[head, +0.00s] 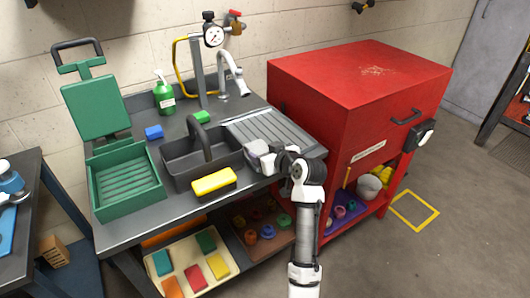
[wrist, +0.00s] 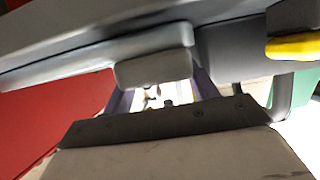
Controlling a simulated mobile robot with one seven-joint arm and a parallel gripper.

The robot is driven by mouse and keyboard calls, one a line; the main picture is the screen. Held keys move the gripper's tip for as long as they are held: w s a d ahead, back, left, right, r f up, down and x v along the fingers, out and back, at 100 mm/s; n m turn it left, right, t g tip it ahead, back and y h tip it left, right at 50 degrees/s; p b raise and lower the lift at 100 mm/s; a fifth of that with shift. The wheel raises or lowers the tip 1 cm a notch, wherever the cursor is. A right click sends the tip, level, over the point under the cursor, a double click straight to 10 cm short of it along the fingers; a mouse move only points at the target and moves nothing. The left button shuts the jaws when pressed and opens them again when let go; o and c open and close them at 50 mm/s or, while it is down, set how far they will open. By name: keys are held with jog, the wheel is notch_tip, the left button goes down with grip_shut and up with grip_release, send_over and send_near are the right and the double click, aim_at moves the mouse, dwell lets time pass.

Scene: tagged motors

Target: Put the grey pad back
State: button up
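The grey pad (head: 257,147) is a small light block at the front of the worktop, between the dark caddy (head: 181,168) and the ribbed drainboard (head: 285,137). My gripper (head: 270,157) reaches it from the front right. In the wrist view the pad (wrist: 152,70) sits between my two fingers (wrist: 160,88), which meet its sides, so the gripper looks shut on it. The fingertips are partly hidden. I cannot tell whether the pad touches the surface beneath it.
A yellow pad (head: 214,182) lies at the caddy's front. A green bin (head: 126,207) stands left, a red cabinet (head: 318,101) right. Below, a cream tray (head: 207,286) holds several coloured pads.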

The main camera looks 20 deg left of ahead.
jog(key=shift+o, duration=0.8)
